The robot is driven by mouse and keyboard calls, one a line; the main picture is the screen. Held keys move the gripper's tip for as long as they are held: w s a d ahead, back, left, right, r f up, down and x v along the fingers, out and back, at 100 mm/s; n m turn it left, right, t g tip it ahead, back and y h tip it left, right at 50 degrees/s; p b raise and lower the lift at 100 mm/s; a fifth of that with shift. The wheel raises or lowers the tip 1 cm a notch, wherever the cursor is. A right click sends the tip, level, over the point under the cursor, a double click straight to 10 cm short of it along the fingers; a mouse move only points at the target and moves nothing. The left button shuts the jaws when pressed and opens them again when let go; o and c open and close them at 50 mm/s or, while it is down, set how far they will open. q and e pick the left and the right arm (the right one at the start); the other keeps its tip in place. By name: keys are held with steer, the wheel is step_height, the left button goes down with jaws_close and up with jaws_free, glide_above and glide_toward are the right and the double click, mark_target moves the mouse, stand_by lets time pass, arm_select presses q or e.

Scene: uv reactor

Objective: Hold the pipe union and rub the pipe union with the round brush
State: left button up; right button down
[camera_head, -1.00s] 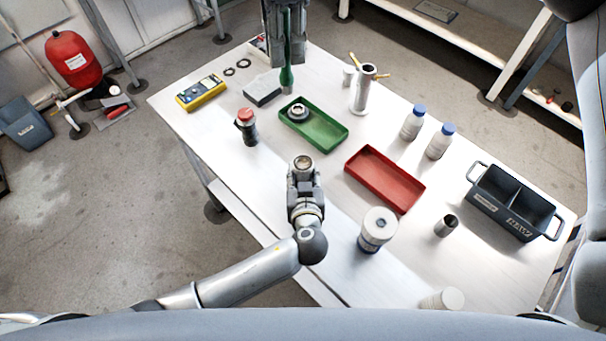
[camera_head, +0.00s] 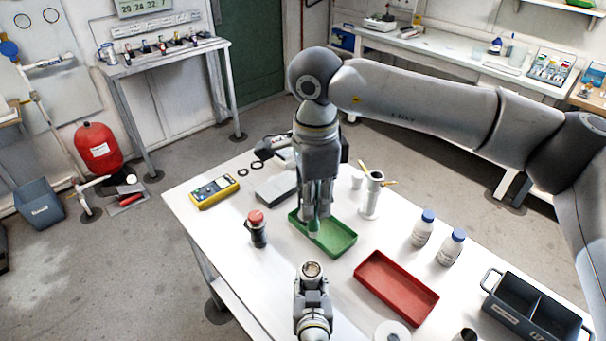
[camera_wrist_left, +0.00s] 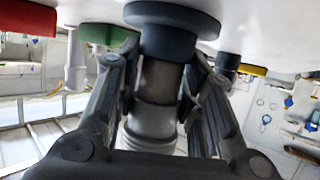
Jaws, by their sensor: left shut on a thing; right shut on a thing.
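The pipe union (camera_head: 312,268) is upright in my left gripper (camera_head: 313,284), in front of the green tray, its round open end facing up. The left wrist view shows the union (camera_wrist_left: 160,82) as a grey cylinder with a wide dark flange, with the fingers shut on both sides of it. My right gripper (camera_head: 317,203) points down over the green tray and is shut on the round brush (camera_head: 314,228). Only a small pale green part of the brush shows below the fingers. Its lower end is hard to make out.
The green tray (camera_head: 342,240) is partly hidden by my right gripper. A red tray (camera_head: 397,288), two blue-capped bottles (camera_head: 422,228), a dark divided crate (camera_head: 535,309) and a red-topped bottle (camera_head: 257,229) stand around. A yellow meter (camera_head: 214,192) lies at the left.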

steer(key=f, duration=0.8)
steer(key=d+f, duration=0.1)
steer(key=f, duration=0.3)
steer(key=shift+s+f, duration=0.3)
steer(key=shift+f, duration=0.05)
steer(key=shift+w+a, duration=1.05)
steer(key=shift+a, duration=0.15)
steer(key=shift+s+d+r, duration=0.1)
steer(key=shift+s+d, duration=1.1)
steer(key=shift+d, duration=0.15)
step_height(320, 180, up, 8)
steer(key=shift+s+d+f, duration=0.1)
steer(key=shift+f, duration=0.2)
